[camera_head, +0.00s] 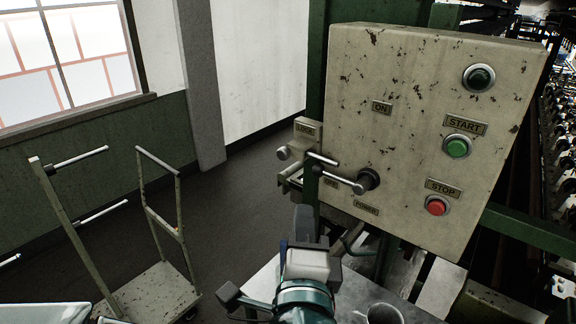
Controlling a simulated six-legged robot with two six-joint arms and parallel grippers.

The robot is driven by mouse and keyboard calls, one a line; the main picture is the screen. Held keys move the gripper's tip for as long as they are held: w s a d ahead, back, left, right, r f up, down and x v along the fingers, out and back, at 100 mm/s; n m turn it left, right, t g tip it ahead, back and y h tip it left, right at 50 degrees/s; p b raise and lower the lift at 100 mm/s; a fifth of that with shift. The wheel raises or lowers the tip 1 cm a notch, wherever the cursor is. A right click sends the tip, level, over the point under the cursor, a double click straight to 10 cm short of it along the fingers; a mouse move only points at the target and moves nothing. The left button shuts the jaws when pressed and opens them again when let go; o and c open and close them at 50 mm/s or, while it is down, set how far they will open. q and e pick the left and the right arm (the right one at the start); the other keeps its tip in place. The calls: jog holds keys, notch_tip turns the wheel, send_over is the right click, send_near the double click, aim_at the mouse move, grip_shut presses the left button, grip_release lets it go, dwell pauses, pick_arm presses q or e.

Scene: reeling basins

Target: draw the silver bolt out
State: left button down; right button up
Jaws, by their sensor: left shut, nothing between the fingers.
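A pale control box (420,130) hangs tilted in view at the right. A small block labelled LOCK (306,130) sits by its left edge. The silver bolt (284,153) appears to be the short piece with a round end at this block; how far it sits in is unclear. A grey switch handle (340,179) reaches left from a dark round hub (368,180) on the box face. My left gripper (304,222) is shut and empty, below the lock block and apart from it. My right gripper is not in view.
A worn platform trolley (152,292) stands at the left, beside a rack post with silver pegs (78,158). A grey table (350,288) with a metal cup (384,314) lies below the box. Open floor (235,195) shows between.

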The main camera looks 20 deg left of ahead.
aim_at(291, 151)
pick_arm(q)
jog(key=x, duration=0.3)
jog(key=p+x, duration=0.1)
jog(key=x, duration=0.3)
jog(key=a+p+x, duration=0.1)
jog(key=x, duration=0.3)
jog(key=shift+a+r, duration=0.1)
jog(key=shift+a, duration=0.05)
jog(key=shift+w+a+p, duration=0.2)
jog(key=shift+a+p, duration=0.05)
jog(key=shift+p, duration=0.1)
jog(key=shift+a+r, duration=0.1)
jog(key=shift+a, duration=0.45)
jog(key=shift+w+d, duration=0.1)
jog(key=shift+w, duration=0.1)
